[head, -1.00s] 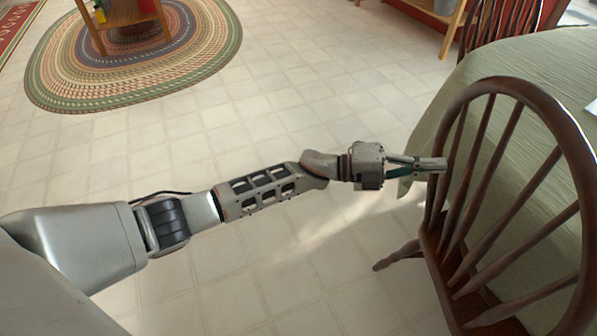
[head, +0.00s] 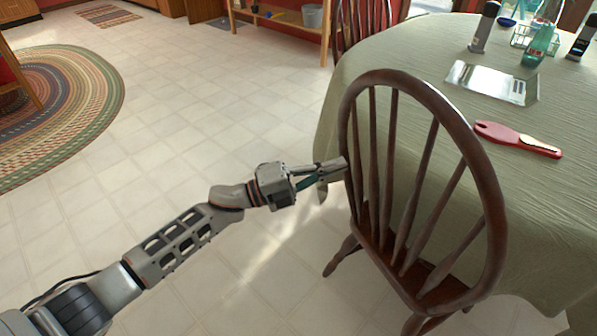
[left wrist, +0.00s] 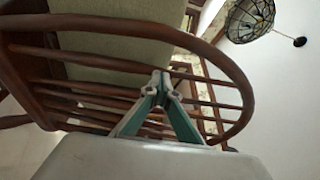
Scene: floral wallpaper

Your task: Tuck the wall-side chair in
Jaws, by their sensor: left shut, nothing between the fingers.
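A dark brown wooden chair (head: 463,132) with a hooped spindle back stands upright at the near side of the table (head: 330,130), which has a green cloth. Its back faces me; its seat front is hidden behind the back and the cloth. My left gripper (head: 338,166) is shut and empty at the left edge of the chair back; I cannot tell whether it touches. In the left wrist view the fingertips (left wrist: 162,80) lie in front of the spindles and the hoop (left wrist: 150,22). A second similar chair (head: 362,25) stands at the far side. My right gripper is not in view.
A silver tray (head: 490,82), a red brush (head: 515,139) and several bottles are on the table. A wooden shelf (head: 285,20) stands at the back. The tiled floor (head: 210,120) left of the chair is clear up to the braided rug (head: 85,100).

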